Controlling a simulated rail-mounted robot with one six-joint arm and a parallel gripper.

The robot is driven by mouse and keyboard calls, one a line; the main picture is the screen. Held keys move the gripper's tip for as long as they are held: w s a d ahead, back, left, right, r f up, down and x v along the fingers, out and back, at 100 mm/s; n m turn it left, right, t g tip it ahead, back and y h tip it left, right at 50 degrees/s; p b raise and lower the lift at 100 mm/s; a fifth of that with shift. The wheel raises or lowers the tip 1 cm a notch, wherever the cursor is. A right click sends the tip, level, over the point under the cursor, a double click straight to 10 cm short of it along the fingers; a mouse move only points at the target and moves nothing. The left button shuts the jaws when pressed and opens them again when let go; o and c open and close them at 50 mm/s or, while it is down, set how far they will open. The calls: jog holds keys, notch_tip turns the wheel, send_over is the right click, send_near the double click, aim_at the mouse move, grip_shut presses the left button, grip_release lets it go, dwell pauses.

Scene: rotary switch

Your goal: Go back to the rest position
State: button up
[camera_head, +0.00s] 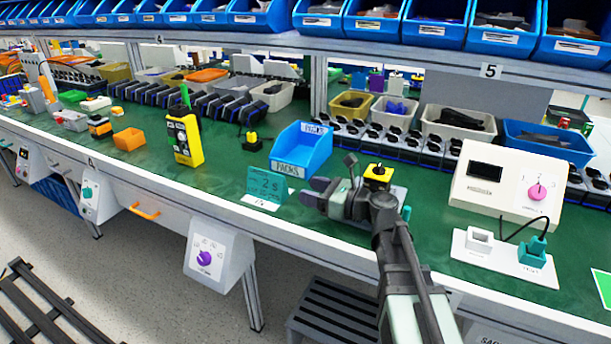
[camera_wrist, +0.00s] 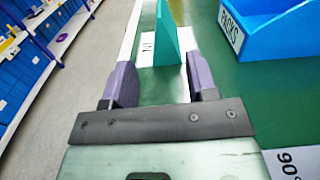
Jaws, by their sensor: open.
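My gripper (camera_head: 313,192) is above the front part of the green bench, its fingers pointing left. In the wrist view the two purple fingers (camera_wrist: 160,78) stand apart with nothing held between them. A teal sign card (camera_head: 266,188) stands just beyond the fingertips; it also shows in the wrist view (camera_wrist: 167,35). A white switch box with a purple rotary knob (camera_head: 204,258) hangs under the bench front, left of my arm. A white panel with a pink rotary knob (camera_head: 537,192) stands on the bench at the right.
A blue PACKS bin (camera_head: 302,150) sits behind the gripper. A yellow-and-black block (camera_head: 378,177) is close beside it. A white plate with a teal plug (camera_head: 533,250) lies at the right. A dark step stool (camera_head: 328,312) stands on the floor below. Shelved blue bins line the top.

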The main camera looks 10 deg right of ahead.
jog(key=s+r+n+g+h+p, duration=0.6)
jog(key=s+n+p, duration=0.4)
jog(key=n+p, duration=0.55)
jog(key=s+d+r+n+g+h+p, duration=0.3)
jog(key=s+d+n+h+p, duration=0.5)
jog(key=h+p, duration=0.1)
jog(key=shift+n+p, duration=0.35)
jog(key=shift+p, duration=0.05)
